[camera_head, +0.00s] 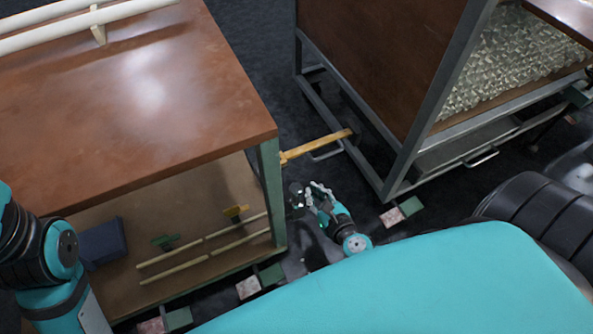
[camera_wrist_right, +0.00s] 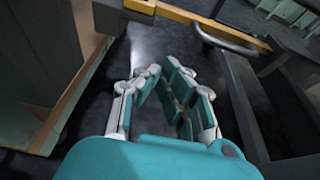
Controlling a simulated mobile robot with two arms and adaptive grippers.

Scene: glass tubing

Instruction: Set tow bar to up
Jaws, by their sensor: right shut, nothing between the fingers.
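The tow bar (camera_head: 318,146) is a yellow bar. In the head view it sticks out from the green corner post of the left cart toward the right cart, roughly level or slightly raised. In the right wrist view the yellow bar (camera_wrist_right: 195,18) crosses the top, with a grey curved handle below it. My right gripper (camera_head: 318,194) is shut and empty, below the bar and beside the green post, apart from the bar. Its fingers also show in the right wrist view (camera_wrist_right: 163,80). My left arm shows at the left edge; its gripper is out of view.
The left cart (camera_head: 150,95) has a brown top, and a lower shelf with pale rods and a dark blue box (camera_head: 103,243). A grey-framed cart (camera_head: 390,165) with clear glass pieces stands at right. Dark floor lies between them.

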